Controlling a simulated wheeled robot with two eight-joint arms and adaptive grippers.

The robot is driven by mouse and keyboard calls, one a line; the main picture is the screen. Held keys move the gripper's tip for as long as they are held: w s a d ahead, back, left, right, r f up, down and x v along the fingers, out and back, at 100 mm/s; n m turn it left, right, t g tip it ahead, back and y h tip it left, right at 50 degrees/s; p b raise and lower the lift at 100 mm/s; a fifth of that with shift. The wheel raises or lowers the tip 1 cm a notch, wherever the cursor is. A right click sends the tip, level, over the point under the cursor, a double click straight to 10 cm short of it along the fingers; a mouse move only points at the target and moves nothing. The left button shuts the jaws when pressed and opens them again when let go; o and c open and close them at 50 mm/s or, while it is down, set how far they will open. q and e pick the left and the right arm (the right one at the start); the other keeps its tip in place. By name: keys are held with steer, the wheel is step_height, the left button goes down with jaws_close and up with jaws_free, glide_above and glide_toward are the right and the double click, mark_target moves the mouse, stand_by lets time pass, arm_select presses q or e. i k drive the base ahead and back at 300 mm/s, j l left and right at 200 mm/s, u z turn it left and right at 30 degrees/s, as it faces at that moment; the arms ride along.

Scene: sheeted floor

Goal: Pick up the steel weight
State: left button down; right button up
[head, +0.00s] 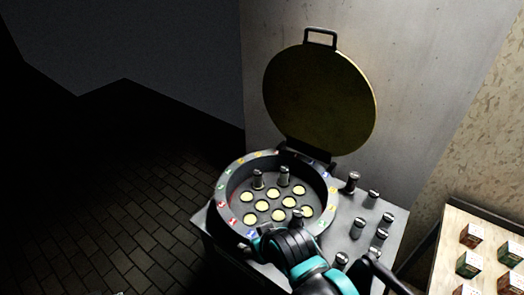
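Several small steel weights, upright cylinders, stand in and beside a round dark basin. Inside it, one steel weight (257,180) stands at the back left, another steel weight (284,176) at the back middle, and a third steel weight (297,214) at the front right, just above my arm in the picture. More weights, such as one steel weight (352,183), stand on the grey top to the right. My teal and black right arm (292,247) crosses the basin's front right edge. I cannot make out its fingertips or whether they hold anything. My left gripper is not in view.
The basin's rim (224,208) carries coloured marks, and pale discs (275,197) lie on its floor. Its round lid (320,100) stands open behind. A table (455,235) with small boxes (467,265) is at the right. The brick floor (130,220) at left is clear.

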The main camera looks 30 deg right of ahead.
mark_target(341, 261)
steer(key=k+z, duration=0.15)
steer(key=z, duration=0.3)
steer(key=k+l+z, duration=0.1)
steer(key=z, duration=0.4)
steer(key=l+z, duration=0.1)
steer(key=z, duration=0.2)
steer(key=i+l+z, duration=0.1)
steer(key=z, duration=0.25)
